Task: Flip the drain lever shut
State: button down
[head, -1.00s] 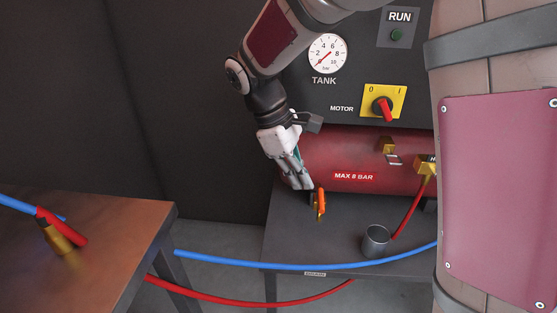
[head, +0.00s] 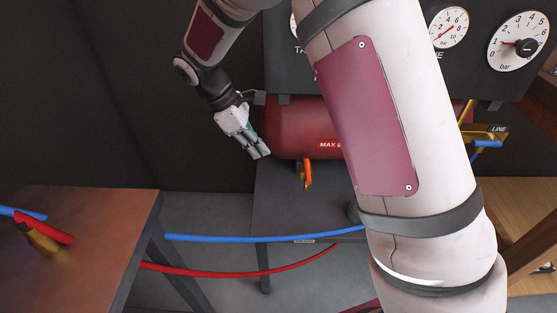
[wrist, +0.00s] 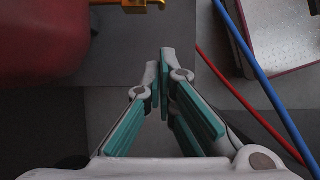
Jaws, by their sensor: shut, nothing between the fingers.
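The drain lever (head: 308,173) is orange and hangs roughly upright from brass fittings, below the front of the red tank (head: 290,128). In the wrist view, an orange and brass part (wrist: 143,4) of the drain shows at the top edge, cut off by the frame. My gripper (head: 263,154) points down and right, to the left of the lever and apart from it. In the wrist view my gripper (wrist: 160,66) has its fingertips together, with nothing held.
The grey stand (head: 290,212) lies under the tank. A blue hose (head: 240,238) and a red hose (head: 230,273) cross in front. A brown table (head: 90,230) stands at the left. My upper arm hides the stand's right part.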

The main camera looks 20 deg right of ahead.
aim_at(307, 171)
jog(key=s+d+f+b, duration=0.2)
jog(key=d+f+b, duration=0.1)
jog(key=d+f, duration=0.4)
jog(key=shift+s+d+f+b, duration=0.3)
jog(key=shift+d+f+b, duration=0.05)
jog(key=shift+d+f, duration=0.1)
